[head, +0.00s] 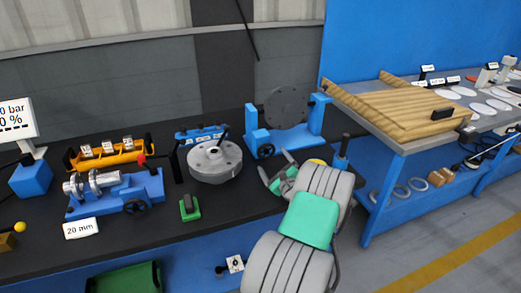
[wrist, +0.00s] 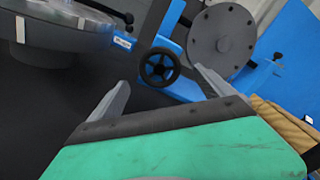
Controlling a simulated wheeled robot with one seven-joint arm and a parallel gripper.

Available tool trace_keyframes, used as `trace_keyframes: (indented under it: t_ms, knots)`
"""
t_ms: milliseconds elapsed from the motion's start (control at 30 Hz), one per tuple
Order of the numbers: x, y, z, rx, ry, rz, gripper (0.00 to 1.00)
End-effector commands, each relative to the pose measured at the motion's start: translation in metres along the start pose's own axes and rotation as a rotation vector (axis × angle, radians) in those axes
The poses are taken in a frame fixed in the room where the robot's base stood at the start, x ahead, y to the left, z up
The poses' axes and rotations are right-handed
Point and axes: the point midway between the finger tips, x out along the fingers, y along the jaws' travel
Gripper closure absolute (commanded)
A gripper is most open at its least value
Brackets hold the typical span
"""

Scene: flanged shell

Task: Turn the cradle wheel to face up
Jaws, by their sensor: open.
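The blue cradle (head: 314,132) stands at the back of the black bench and holds a dark grey disc (head: 287,107) on edge between its posts. A small black handwheel (head: 265,151) is on the cradle's front left. In the wrist view, the handwheel (wrist: 159,67) shows ahead, between the fingertips in the picture, and the disc's bolted face (wrist: 222,45) is to its right. My gripper (head: 279,170) is open and empty, in front of the cradle. It also shows in the wrist view (wrist: 160,86), apart from the wheel.
A round grey flanged part (head: 215,161) stands left of the cradle. A blue fixture (head: 150,190) with another handwheel, an orange rack (head: 108,151) and a green block (head: 190,207) are further left. A wooden board (head: 400,105) lies on the right table.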

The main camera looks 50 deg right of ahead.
Motion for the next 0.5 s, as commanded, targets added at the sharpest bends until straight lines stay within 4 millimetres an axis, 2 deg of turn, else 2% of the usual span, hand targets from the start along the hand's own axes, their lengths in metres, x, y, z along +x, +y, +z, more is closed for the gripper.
trace_keyframes:
  t_ms: [200, 300, 500]
  knots:
    - [0.043, 0.002, 0.003, -0.002, -0.004, 0.003, 0.08]
    - [0.059, 0.003, 0.003, 0.000, -0.004, 0.004, 0.08]
    - [0.069, 0.003, 0.003, 0.001, -0.003, 0.003, 0.08]
